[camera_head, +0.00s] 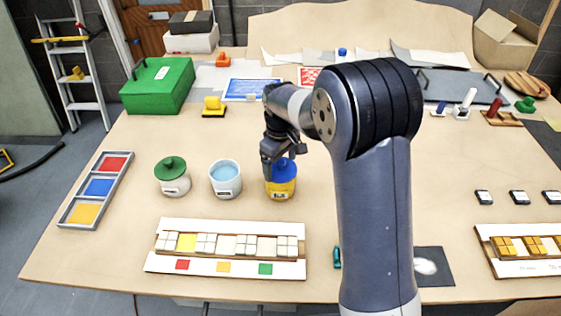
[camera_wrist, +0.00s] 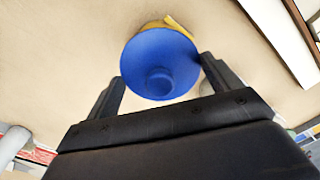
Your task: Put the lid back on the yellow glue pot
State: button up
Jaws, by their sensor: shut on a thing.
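The yellow glue pot (camera_head: 281,188) stands upright on the table, right of two white pots. The blue lid (camera_head: 285,170) is at the top of the yellow pot, held from above by my gripper (camera_head: 281,158). In the wrist view the blue lid (camera_wrist: 160,58) lies between the two fingers of my gripper (camera_wrist: 162,70), its round knob facing the camera. A sliver of the yellow pot (camera_wrist: 178,24) shows past the lid's edge. The lid looks slightly off to one side in that view. I cannot tell whether it is seated on the rim or just above it.
An open white pot (camera_head: 225,180) with light blue contents stands close left, and a white pot with a green lid (camera_head: 171,168) farther left. A tile panel (camera_head: 225,267) lies in front, a colour tray (camera_head: 96,188) at far left. A green box (camera_head: 158,86) stands behind.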

dwell(0.3)
jog(key=o, duration=0.8)
jog(key=shift+r+p, duration=2.65)
jog(key=shift+r, duration=0.9)
grip_shut()
